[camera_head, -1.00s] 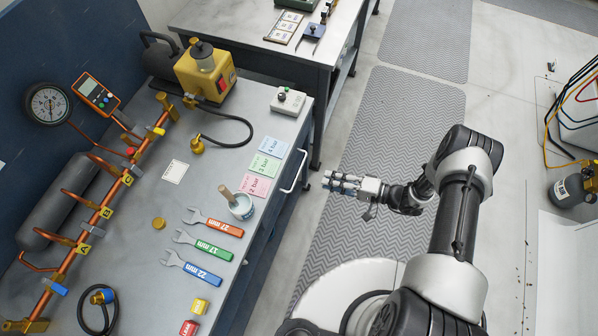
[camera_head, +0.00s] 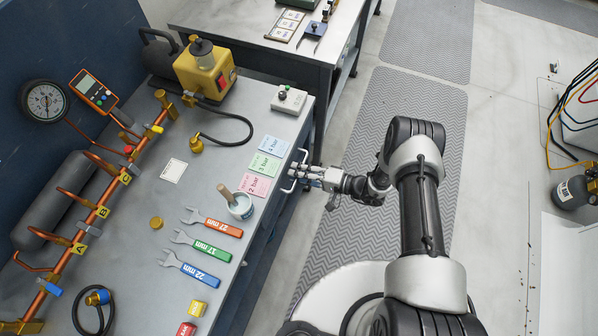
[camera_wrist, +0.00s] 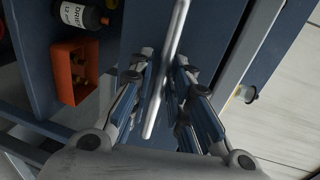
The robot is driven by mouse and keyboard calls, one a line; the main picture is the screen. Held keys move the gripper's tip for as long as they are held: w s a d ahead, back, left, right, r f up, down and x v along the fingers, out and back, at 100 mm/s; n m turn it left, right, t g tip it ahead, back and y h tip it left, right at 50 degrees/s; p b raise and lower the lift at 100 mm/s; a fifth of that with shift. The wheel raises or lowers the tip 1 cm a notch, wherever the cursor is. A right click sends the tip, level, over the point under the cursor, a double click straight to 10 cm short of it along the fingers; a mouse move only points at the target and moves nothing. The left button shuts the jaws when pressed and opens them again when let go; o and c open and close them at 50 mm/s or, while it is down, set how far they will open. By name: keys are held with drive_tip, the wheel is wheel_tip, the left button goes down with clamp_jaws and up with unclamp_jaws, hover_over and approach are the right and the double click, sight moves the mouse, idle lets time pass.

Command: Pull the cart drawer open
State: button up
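The cart drawer's pale bar handle (camera_head: 303,154) is on the near side of the workbench cart, partly hidden behind my gripper (camera_head: 298,173). In the wrist view the handle (camera_wrist: 160,95) runs lengthwise between the two fingers of my gripper (camera_wrist: 163,62). The fingers stand apart, one on each side of the bar, and are not visibly clamped on it. The blue drawer front (camera_wrist: 206,25) lies behind the handle. No gap at the drawer front can be made out in the head view.
The cart top (camera_head: 150,200) carries wrenches, pressure cards and a cup (camera_head: 240,206) near the edge. An orange bin (camera_wrist: 72,72) and dark bottles (camera_wrist: 84,17) show beside the drawer front. A second table (camera_head: 345,45) stands behind.

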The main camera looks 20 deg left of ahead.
clamp_jaws()
idle(0.5)
